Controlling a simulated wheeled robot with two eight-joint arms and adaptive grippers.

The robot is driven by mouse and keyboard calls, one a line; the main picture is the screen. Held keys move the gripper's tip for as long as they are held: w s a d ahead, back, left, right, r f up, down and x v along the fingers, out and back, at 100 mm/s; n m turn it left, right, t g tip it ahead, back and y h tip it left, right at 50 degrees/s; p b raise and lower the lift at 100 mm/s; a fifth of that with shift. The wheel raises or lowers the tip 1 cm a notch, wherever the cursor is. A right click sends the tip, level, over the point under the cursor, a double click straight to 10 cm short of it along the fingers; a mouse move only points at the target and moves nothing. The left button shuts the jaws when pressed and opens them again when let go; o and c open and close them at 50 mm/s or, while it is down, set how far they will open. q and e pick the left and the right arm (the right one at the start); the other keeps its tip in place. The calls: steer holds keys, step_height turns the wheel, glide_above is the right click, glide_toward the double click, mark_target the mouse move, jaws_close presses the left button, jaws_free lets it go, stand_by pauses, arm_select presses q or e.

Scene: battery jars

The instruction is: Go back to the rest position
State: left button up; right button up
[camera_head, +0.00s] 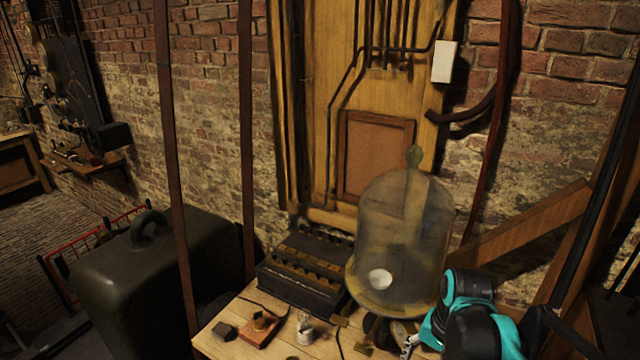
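A large glass bell jar (405,225) with a green knob stands out at the right of the wooden table (222,325). A pale round spot shows low in the glass. Dark rounded shapes lie below its rim, too dim to name. My black and teal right arm (470,315) comes in at the bottom right, just beside the jar's lower right side. I cannot tell whether it touches the jar. No fingertips of my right gripper can be made out. My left arm and gripper are out of the picture.
A dark slotted box (305,270) stands at the table's back. A big dark case (150,275) stands left of the table. Straps hang before the brick wall.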

steer(key=s+a+f+n+t+b, duration=0.4)
steer(key=s+a+n+t, duration=0.1)
steer(key=a+n+t, duration=0.1)
steer(key=shift+n+t+h, duration=0.3)
steer(key=shift+n, duration=0.3)
stand_by(1.1)
